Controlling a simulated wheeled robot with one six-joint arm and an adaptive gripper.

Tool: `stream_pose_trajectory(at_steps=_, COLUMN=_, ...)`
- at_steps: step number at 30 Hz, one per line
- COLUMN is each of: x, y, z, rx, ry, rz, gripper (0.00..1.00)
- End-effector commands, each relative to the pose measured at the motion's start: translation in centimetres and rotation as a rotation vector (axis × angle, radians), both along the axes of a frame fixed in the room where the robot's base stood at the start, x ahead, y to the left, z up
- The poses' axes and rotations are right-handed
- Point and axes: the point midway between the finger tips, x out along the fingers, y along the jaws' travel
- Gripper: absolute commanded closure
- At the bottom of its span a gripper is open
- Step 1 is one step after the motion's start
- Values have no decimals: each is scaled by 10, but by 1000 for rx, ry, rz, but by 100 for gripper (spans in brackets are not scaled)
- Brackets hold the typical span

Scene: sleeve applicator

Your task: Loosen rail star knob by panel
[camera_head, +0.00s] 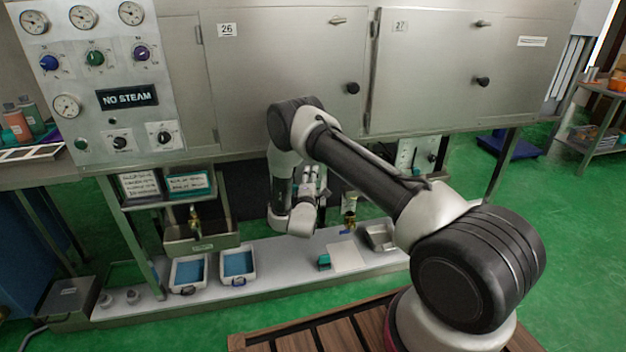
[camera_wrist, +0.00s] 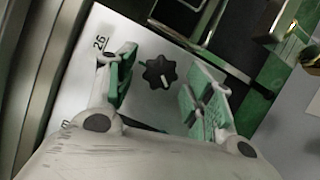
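A black star knob (camera_wrist: 160,72) with a small white mark sits on a pale plate (camera_wrist: 82,95) labelled 26 in the wrist view. My gripper (camera_wrist: 162,62) is open, with one green-padded finger on each side of the knob. Neither finger visibly touches it; how far the knob lies beyond the fingertips is hard to tell. In the head view my gripper (camera_head: 312,185) is below the door marked 26 (camera_head: 285,60), and my arm hides the knob there. The control panel (camera_head: 95,75) with gauges, coloured knobs and a NO STEAM display stands at the left.
Door 27 (camera_head: 440,70) is at the right, with a similar pale plate (camera_head: 420,153) below it. A low shelf (camera_head: 285,262) holds blue-lined trays (camera_head: 238,265) and a metal tray (camera_head: 380,238). Metal bars (camera_wrist: 215,20) run close to the knob in the wrist view.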

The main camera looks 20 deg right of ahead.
Motion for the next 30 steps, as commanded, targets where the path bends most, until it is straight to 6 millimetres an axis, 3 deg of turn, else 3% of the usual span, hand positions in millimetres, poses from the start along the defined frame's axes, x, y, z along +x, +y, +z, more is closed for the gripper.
stream_pose_trajectory(at_steps=11, x=-8, y=4, z=0, rx=1, ry=0, rz=0, gripper=46)
stream_pose_trajectory(at_steps=24, x=-88, y=44, z=-8, rx=-1, ry=1, rz=2, gripper=46)
stream_pose_trajectory(at_steps=30, x=-106, y=52, z=-9, rx=0, ry=0, rz=0, gripper=46)
